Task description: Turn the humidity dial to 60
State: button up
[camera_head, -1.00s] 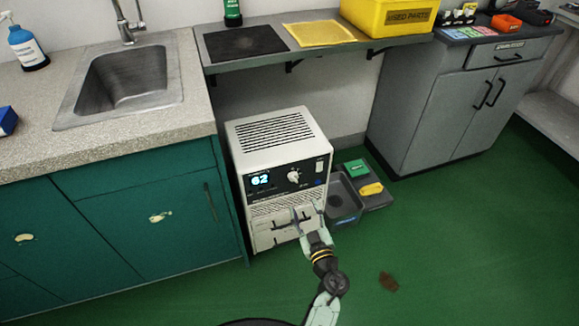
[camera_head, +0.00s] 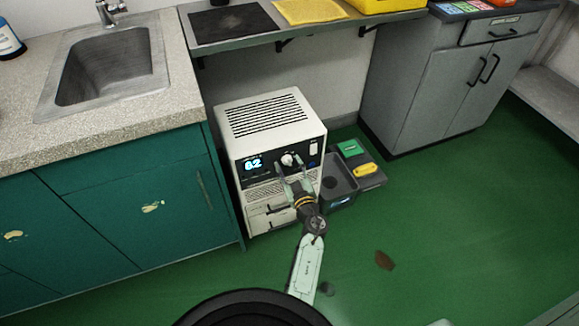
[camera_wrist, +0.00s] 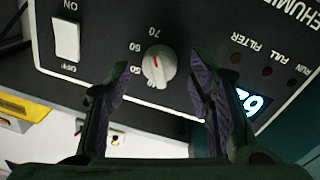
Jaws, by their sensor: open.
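The white dehumidifier (camera_head: 270,115) stands on the floor under the shelf. Its dark panel has a round white dial (camera_head: 289,159) and a lit display (camera_head: 252,163) that looks like 62. In the wrist view the panel is upside down; the dial (camera_wrist: 160,66) has a red pointer mark and numbers such as 60 and 70 beside it. I cannot tell exactly which number the mark meets. My gripper (camera_head: 289,169) is just in front of the dial. In the wrist view its open fingers (camera_wrist: 160,77) lie on either side of the dial, with gaps, apparently not touching it.
A power switch (camera_wrist: 66,40) marked ON and OFF is on the same panel, beside the dial. A grey bin (camera_head: 341,188) and a tray with a yellow item (camera_head: 366,169) stand on the floor to the right. The teal cabinet (camera_head: 130,200) is close on the left.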

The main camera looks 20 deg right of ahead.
jog(key=shift+w, duration=0.1)
jog(key=shift+c, duration=0.4)
grip_shut()
